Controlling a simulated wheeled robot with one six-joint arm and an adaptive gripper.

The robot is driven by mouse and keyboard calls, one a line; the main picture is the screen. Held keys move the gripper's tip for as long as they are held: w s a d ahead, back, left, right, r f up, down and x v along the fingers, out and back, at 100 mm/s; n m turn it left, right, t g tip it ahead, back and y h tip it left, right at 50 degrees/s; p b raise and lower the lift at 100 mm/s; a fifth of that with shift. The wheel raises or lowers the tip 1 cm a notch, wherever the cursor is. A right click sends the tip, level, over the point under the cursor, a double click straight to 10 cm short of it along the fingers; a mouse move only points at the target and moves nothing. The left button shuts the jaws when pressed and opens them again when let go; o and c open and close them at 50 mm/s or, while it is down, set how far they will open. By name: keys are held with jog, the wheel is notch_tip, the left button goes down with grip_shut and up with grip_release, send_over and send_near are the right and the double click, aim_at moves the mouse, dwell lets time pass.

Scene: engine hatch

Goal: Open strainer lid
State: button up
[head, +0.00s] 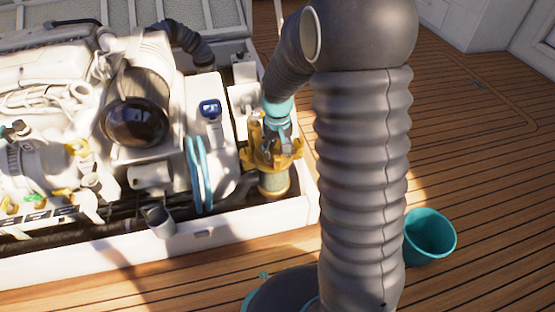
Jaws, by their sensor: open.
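The strainer (275,181) is a brass-coloured cylinder at the right end of the engine hatch. Its yellow top fittings (255,157) show around my gripper. My gripper (270,150) reaches down onto the strainer top from above, with its dark fingers among the yellow fittings. It is open. The lid itself is mostly hidden behind my gripper, and I cannot tell whether the fingers touch it.
The white engine (70,75) fills the hatch to the left, with a blue-rimmed pulley (199,172) close to the strainer. The white hatch rim (215,232) runs in front. A teal bucket (430,236) stands on the wooden deck (475,150), which is largely clear at right.

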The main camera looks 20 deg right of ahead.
jog(key=shift+f, duration=1.35)
grip_shut()
